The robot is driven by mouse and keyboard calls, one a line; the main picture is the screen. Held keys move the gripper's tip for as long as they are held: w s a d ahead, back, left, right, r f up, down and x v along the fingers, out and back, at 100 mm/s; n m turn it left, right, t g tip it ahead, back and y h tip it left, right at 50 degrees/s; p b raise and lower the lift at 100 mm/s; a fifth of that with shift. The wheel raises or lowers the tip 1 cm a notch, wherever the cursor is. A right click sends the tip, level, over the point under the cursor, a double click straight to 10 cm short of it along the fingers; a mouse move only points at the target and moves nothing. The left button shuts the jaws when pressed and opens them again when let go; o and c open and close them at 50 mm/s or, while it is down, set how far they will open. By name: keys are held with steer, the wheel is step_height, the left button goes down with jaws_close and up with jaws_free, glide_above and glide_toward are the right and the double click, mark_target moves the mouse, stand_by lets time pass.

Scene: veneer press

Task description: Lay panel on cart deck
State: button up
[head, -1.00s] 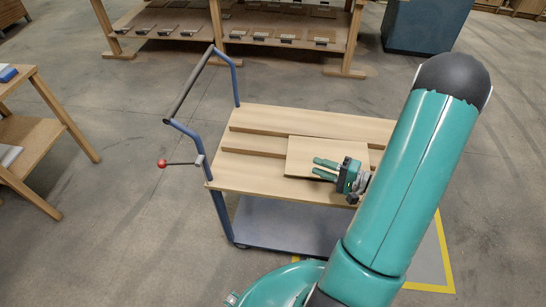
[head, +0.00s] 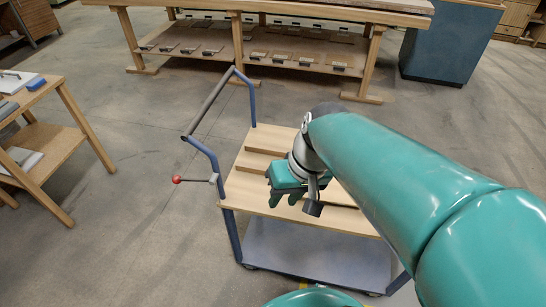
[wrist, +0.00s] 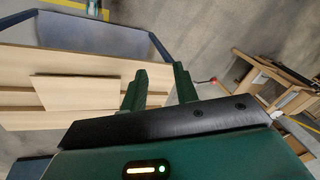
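The panel (wrist: 75,92) is a light wood rectangle. In the wrist view it lies flat on the cart deck (wrist: 100,61), across its raised strips. In the head view my arm hides most or all of the panel, while the pale wooden cart deck (head: 245,190) shows at left and front. My gripper (head: 283,198) is over the left front part of the deck, pointing down toward the viewer. In the wrist view my gripper (wrist: 160,83) has its two green fingers spread with nothing between them, and the panel lies apart from them.
The cart has a blue handle frame (head: 211,105) and a red-knobbed lever (head: 195,180) on its left. A wooden workbench (head: 290,12) stands behind, with a blue cabinet (head: 447,42) to the right. A wooden side table (head: 62,88) stands at left. Floor between is clear.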

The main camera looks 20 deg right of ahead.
step_height(320, 180, up, 6)
steer(key=s+t+h, duration=0.1)
steer(key=t+h, duration=0.1)
steer(key=t, duration=0.1)
steer(key=shift+a+r+n+t+h, duration=0.2)
steer(key=shift+a+n+t+h, duration=0.1)
steer(key=shift+a+n+h, duration=0.1)
steer(key=shift+s, duration=0.15)
steer(key=shift+a, duration=0.1)
